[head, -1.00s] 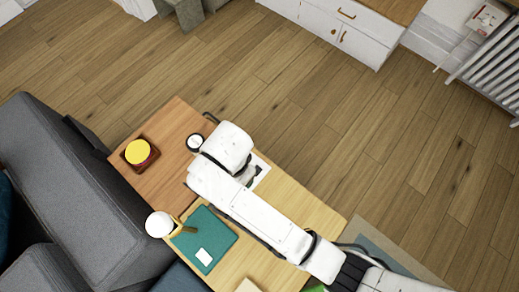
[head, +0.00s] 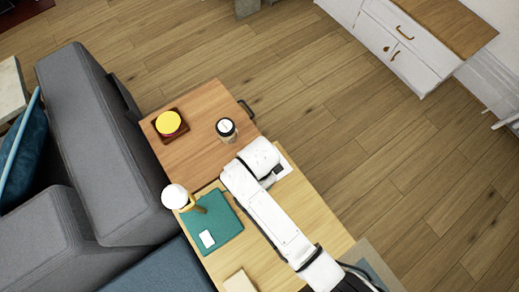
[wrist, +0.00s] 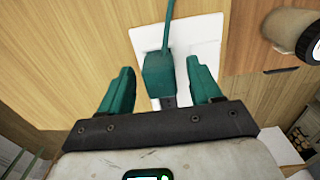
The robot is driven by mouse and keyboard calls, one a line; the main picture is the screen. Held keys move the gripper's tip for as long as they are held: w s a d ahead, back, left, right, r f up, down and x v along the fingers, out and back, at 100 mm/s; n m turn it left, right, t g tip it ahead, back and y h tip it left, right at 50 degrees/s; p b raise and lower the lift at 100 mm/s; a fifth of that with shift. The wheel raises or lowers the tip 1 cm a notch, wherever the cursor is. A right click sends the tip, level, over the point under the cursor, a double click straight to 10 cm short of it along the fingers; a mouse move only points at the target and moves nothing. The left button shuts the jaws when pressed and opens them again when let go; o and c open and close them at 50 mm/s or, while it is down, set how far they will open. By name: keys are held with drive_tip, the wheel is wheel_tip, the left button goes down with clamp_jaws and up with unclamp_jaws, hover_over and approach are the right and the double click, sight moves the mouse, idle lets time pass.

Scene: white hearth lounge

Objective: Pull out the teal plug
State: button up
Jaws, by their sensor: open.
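The teal plug (wrist: 158,75) shows in the wrist view, a blocky body with a teal cord running up out of the frame. It stands against a white plate (wrist: 205,42) on a wooden surface. My gripper (wrist: 159,66) is open, with one teal finger on each side of the plug and a visible gap on both sides. I cannot tell from this angle how deep the fingers reach. In the head view my arm covers the plug; only a corner of the white plate (head: 284,164) shows beside the arm's end.
A yellow round thing (head: 168,122), a white lamp (head: 175,196) and a teal folder (head: 222,226) are on the wooden tops. A grey sofa (head: 95,140) stands left.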

drive_tip(key=c, duration=1.1)
drive_tip(key=shift+o, duration=0.2)
drive_tip(key=shift+r, duration=0.25)
drive_tip(key=shift+r+p, duration=2.1)
drive_tip(key=shift+p, duration=0.4)
